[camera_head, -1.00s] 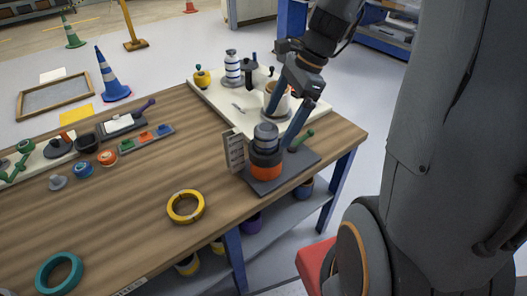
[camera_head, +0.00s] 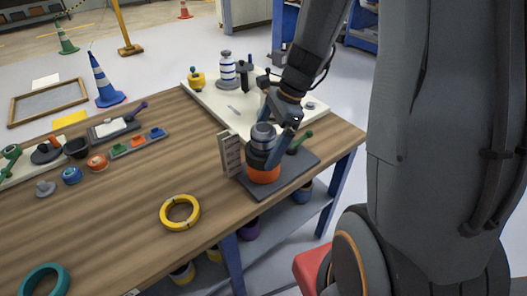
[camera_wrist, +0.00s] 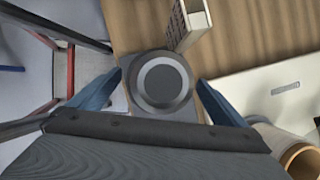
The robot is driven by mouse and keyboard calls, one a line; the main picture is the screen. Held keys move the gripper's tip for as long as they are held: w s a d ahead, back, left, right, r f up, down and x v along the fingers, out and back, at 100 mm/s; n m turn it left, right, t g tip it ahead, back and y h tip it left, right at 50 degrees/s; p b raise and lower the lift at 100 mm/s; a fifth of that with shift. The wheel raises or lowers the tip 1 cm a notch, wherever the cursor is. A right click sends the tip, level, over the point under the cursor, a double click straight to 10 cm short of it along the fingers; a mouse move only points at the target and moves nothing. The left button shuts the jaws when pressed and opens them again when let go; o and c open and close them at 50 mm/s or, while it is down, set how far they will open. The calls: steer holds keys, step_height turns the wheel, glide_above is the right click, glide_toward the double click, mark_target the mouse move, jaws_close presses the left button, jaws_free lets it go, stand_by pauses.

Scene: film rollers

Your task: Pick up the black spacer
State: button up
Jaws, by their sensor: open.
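The black spacer (camera_head: 257,158) sits in an upright stack, above an orange ring (camera_head: 263,175) and below a grey round top piece (camera_head: 263,131). The stack stands on a dark base plate (camera_head: 305,162) near the table's right end. My gripper (camera_head: 270,146) is open and lowered at the stack in the head view. In the wrist view my gripper (camera_wrist: 162,88) has one blue finger on each side of the grey round top piece (camera_wrist: 160,80), seen from above. Whether the fingers touch the stack I cannot tell. My arm and fingers partly hide the stack.
A slotted upright block (camera_head: 230,154) stands just left of the stack, and a green-handled piece (camera_head: 300,142) lies to its right. A white board (camera_head: 205,100) with containers is behind. A yellow ring (camera_head: 180,212) and a teal ring (camera_head: 44,280) lie in front on open table.

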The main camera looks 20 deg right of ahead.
steer(key=shift+x, duration=0.9)
steer(key=c, duration=1.3)
steer(key=shift+o, duration=0.2)
steer(key=shift+r, duration=0.15)
